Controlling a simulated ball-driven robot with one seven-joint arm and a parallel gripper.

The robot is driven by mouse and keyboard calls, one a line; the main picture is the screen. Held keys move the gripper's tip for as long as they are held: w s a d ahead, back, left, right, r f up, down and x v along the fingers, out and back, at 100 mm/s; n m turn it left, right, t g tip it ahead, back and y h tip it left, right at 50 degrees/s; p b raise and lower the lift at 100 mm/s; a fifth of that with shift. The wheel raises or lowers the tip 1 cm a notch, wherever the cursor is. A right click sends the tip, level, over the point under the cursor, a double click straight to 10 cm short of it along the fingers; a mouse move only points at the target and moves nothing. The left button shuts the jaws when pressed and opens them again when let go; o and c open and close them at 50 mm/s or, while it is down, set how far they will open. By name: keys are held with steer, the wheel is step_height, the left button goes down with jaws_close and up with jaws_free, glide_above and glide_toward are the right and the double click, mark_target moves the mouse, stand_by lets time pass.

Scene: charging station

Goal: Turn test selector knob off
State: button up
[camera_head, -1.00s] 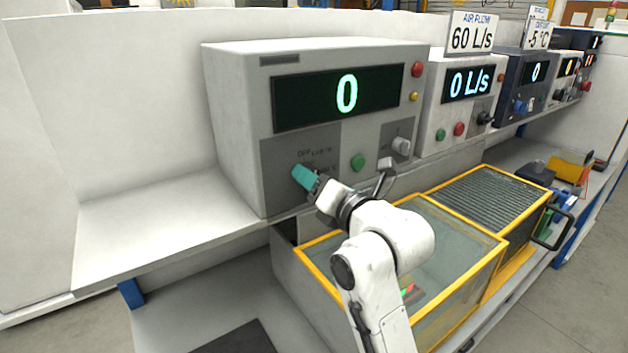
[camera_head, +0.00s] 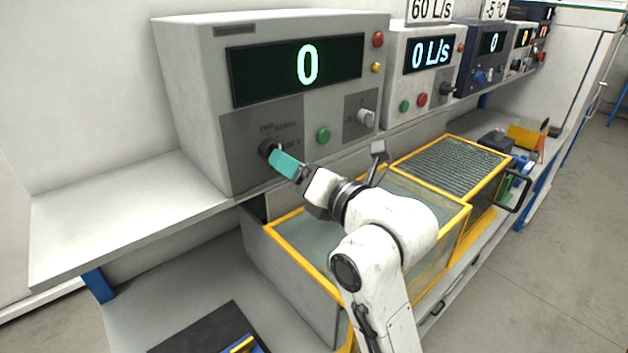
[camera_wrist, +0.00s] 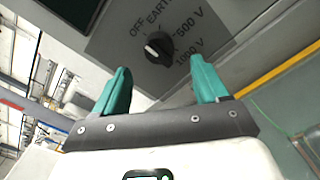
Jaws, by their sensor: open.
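The test selector knob (camera_wrist: 158,47) is a round black knob with a white mark, on a grey panel. The labels OFF, EARTH, 500 V and 1000 V run around its top and right in the wrist view. I cannot clearly tell which label the mark points to. In the head view the knob (camera_head: 267,148) shows just past my fingertips, partly hidden. My gripper (camera_wrist: 159,64) has its two teal fingers apart, one to each side below the knob, with nothing between them.
The test unit's display (camera_head: 300,68) reads 0. A green button (camera_head: 323,135) and a grey knob (camera_head: 366,118) sit right of the selector. A yellow-framed glass box (camera_head: 300,250) stands below my arm. The shelf (camera_head: 120,205) to the left is bare.

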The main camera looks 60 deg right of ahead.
steer(key=shift+p+v, duration=2.45)
steer(key=shift+p, duration=1.2)
steer(key=shift+s, duration=0.1)
